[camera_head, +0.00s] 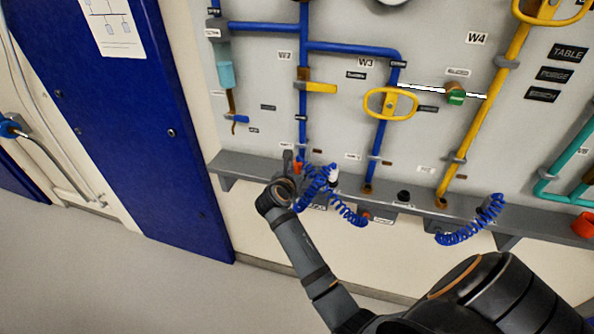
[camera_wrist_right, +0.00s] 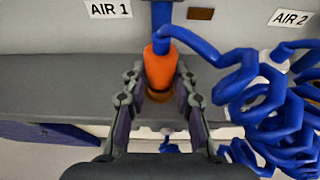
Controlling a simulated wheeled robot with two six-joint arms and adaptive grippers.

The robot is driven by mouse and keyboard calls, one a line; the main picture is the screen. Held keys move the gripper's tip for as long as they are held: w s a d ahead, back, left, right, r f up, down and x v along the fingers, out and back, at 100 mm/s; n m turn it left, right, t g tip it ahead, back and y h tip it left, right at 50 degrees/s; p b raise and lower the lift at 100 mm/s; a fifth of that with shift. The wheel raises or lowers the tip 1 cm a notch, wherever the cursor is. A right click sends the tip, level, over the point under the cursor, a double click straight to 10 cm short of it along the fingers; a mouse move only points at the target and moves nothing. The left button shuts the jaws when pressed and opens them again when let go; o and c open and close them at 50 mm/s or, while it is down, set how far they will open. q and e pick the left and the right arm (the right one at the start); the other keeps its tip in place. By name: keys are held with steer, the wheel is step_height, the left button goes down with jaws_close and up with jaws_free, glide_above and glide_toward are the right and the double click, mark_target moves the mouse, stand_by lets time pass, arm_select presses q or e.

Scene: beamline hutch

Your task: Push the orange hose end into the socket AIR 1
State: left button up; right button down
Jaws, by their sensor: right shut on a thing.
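The orange hose end (camera_wrist_right: 160,70) is upright between the fingers of my right gripper (camera_wrist_right: 160,100) in the wrist view, with a blue hose leaving its top. My right gripper is shut on it. In the head view the orange hose end (camera_head: 297,167) shows small beside the gripper (camera_head: 291,178) at the grey shelf. The AIR 1 label (camera_wrist_right: 110,8) is on the wall to its upper left. A brass-coloured ring shows just below the orange part; I cannot tell whether it is socket or hose end. The AIR 1 socket itself is not clearly visible. My left gripper is not in view.
The grey shelf (camera_head: 400,205) runs along the wall panel. The blue coiled hose (camera_wrist_right: 250,90) hangs close on the right, below the AIR 2 label (camera_wrist_right: 290,18). Another blue coil (camera_head: 465,228) hangs further right. A blue pipe (camera_head: 303,120) stands behind the gripper.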

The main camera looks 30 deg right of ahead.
steer(key=shift+f, duration=0.1)
steer(key=c, duration=1)
jaws_free()
step_height(320, 180, up, 10)
steer(key=shift+r, duration=0.1)
